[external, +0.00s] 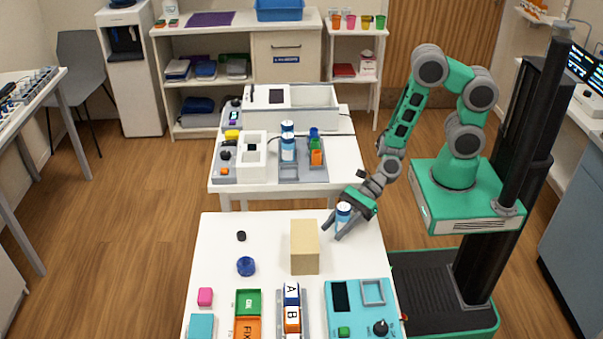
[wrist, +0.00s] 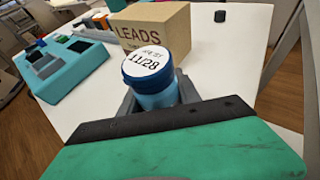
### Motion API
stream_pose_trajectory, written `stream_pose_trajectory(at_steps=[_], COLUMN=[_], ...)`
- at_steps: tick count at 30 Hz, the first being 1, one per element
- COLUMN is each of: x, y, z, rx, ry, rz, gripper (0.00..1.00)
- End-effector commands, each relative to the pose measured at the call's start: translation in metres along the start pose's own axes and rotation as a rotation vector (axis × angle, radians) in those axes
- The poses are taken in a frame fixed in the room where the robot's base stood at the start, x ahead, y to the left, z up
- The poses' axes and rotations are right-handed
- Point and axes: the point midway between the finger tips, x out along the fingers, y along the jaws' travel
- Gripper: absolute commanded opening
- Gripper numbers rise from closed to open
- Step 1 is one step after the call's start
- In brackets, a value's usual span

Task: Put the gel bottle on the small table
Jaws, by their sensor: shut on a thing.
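My gripper (external: 341,224) is shut on a small blue bottle (external: 343,210) with a white lid top, above the right edge of the near white table (external: 222,232). In the wrist view the bottle (wrist: 155,82) stands between the fingers, its lid marked 11/28 in handwriting; the lid's first line is hard to read. I cannot tell whether its base touches the table. Another blue bottle with a white band (external: 287,150) stands upright on a grey tray on the middle white table (external: 345,173). Which table is the small one is not clear.
A cardboard box marked LEADS (external: 304,247) stands just left of my gripper. A teal device (external: 357,312) is at the near right. A blue ring (external: 246,266) and a black cap (external: 241,236) lie left.

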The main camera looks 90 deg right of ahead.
Motion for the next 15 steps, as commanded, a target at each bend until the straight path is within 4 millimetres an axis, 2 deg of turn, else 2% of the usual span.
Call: stream_pose_trajectory(at_steps=[1, 10, 15], x=[0.0, 0.0, 0.0], y=[0.0, 0.0001, 0.0], z=[0.0, 0.0, 0.0004], rx=[0.0, 0.0, 0.0], ry=[0.0, 0.0, -0.001], rz=[0.0, 0.0, 0.0], gripper=[0.24, 0.0, 0.0])
